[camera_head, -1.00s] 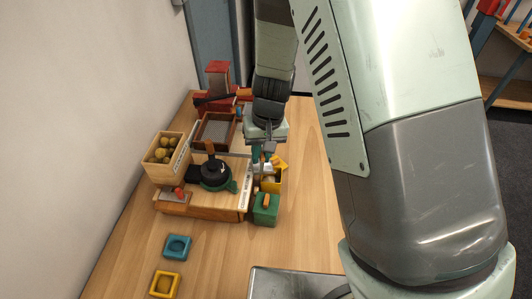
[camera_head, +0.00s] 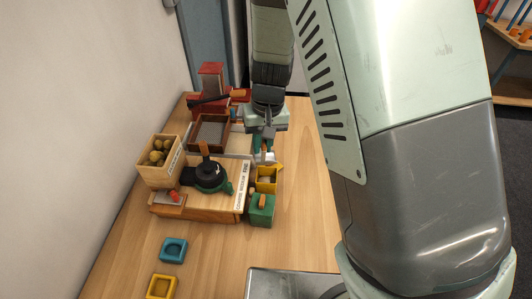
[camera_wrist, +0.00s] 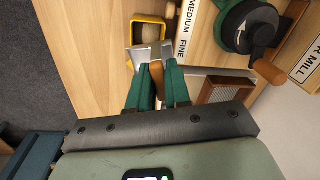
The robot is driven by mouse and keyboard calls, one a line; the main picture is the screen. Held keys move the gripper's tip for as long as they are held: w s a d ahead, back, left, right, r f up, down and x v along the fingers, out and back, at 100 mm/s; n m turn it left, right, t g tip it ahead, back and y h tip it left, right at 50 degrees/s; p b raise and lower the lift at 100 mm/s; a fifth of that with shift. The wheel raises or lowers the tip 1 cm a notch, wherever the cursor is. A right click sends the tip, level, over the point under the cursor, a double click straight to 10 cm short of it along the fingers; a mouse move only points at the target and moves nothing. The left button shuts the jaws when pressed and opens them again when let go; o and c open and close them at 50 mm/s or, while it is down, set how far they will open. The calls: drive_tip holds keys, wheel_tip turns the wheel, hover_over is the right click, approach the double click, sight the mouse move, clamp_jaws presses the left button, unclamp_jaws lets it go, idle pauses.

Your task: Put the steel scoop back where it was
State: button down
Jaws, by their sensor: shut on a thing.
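My gripper (camera_head: 264,143) is shut on the steel scoop (camera_head: 269,158), just behind the yellow box (camera_head: 266,187) in the head view. In the wrist view the green fingers (camera_wrist: 157,84) close around the scoop's brown handle. The scoop's shiny metal pan (camera_wrist: 150,53) points away from the fingers, toward the yellow box (camera_wrist: 135,30). The pan seems empty, though its inside is only partly seen. The fingers cover much of the handle, and I cannot tell the scoop's height above the table.
The black-topped mill (camera_head: 208,177) stands left of the yellow box. A green box (camera_head: 262,211) stands in front. A wooden crate (camera_head: 154,177) with round brown things is at left. A mesh-bottomed tray (camera_head: 198,147) and a red device (camera_head: 211,78) are behind. Table right of my gripper is clear.

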drive_tip(key=w+d+r+m, duration=0.2)
drive_tip(key=w+d+r, duration=0.1)
drive_tip(key=d+r, duration=0.45)
drive_tip(key=w+d+r+m, duration=0.1)
drive_tip(key=w+d+r, duration=0.1)
drive_tip(key=d+r, duration=0.5)
drive_tip(key=w+a+f+h, duration=0.1)
drive_tip(key=w+a+f, duration=1)
drive_tip(key=a+f, duration=0.45)
drive_tip(key=shift+w+d+f, duration=0.1)
drive_tip(key=shift+d+f, duration=0.05)
drive_tip(key=shift+f, duration=1.75)
drive_tip(key=shift+d+f, duration=0.2)
drive_tip(key=shift+f, duration=1.7)
drive_tip(key=shift+w+d+f, duration=0.1)
drive_tip(key=shift+d+f, duration=0.05)
drive_tip(key=shift+f, duration=1.75)
